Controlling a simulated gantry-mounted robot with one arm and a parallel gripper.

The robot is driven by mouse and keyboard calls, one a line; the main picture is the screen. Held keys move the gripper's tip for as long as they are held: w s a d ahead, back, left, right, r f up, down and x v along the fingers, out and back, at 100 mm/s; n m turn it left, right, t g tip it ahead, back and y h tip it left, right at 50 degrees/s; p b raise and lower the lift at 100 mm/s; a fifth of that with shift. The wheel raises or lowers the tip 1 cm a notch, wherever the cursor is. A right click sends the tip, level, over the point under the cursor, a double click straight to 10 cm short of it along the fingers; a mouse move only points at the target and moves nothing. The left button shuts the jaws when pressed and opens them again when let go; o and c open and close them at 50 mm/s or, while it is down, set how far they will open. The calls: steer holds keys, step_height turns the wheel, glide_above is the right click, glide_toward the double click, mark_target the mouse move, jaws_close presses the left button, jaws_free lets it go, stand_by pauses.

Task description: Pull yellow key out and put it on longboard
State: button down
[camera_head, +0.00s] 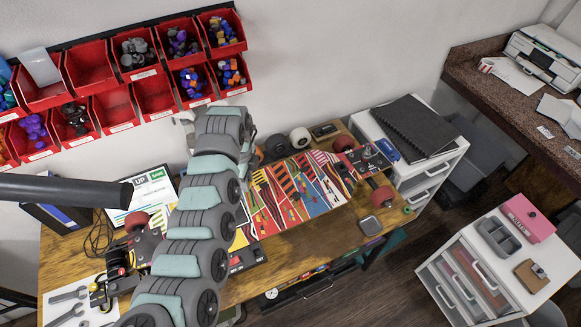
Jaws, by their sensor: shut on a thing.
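The longboard (300,193) lies on the wooden workbench, with a bright multicoloured graphic deck. Red wheels show at its right end (381,200) and near its left end (136,220). My segmented grey and teal arm crosses in front of the board's left part and hides it. The far end of the arm is near the wall, below the red bins. My gripper's fingers are hidden behind the arm, so I cannot see what they hold. I cannot make out a yellow key. A small yellow and black item (98,298) lies at the bench's left, too small to identify.
Red bins (155,96) hang on the wall behind the workbench (65,262). Loose wheels (300,138) stand along its back edge. Wrenches (70,293) lie at front left. A white drawer unit (407,172) with a black notebook (410,125) stands right of the board.

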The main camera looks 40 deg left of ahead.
steer(key=s+a+f+m, duration=0.1)
steer(key=s+a+f, duration=0.1)
steer(key=s+a, duration=0.35)
steer(key=f+b, duration=0.1)
steer(key=f, duration=0.1)
steer(key=d+f+b, duration=0.1)
steer(key=f+b, duration=0.1)
steer(key=s+d+f+b, duration=0.1)
steer(key=f+b, duration=0.1)
steer(key=shift+s, duration=0.1)
steer(key=c, duration=1.2)
jaws_free()
steer(key=shift+o, duration=0.2)
steer(key=shift+r, duration=0.1)
